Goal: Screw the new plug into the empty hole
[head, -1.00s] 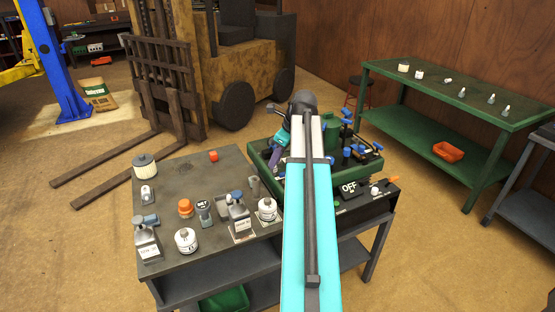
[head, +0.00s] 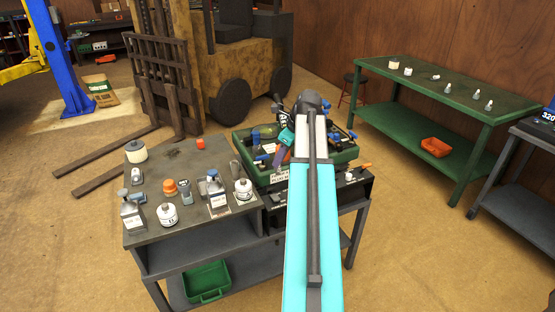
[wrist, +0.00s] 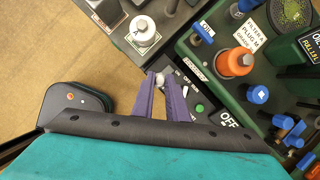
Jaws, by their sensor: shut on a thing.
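My gripper (wrist: 160,79) has purple fingers, closed on a small pale metallic piece (wrist: 159,80) at their tips. The piece looks like the new plug, but it is too small to be sure. In the wrist view the tips are above the dark control box (wrist: 188,90), left of the green tray (wrist: 190,54). In the head view the gripper (head: 280,158) shows beside my arm over the tray (head: 333,160). The tray holds machine parts with an orange cap (wrist: 236,62) and blue knobs (wrist: 257,94). I cannot make out the empty hole.
The grey bench (head: 190,242) carries bottles, jars and an orange cap (head: 170,186) left of the tray. A green bin (head: 206,282) sits on its lower shelf. A green table (head: 462,102) with small parts stands right. A forklift (head: 233,62) stands behind. Open floor lies between the tables.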

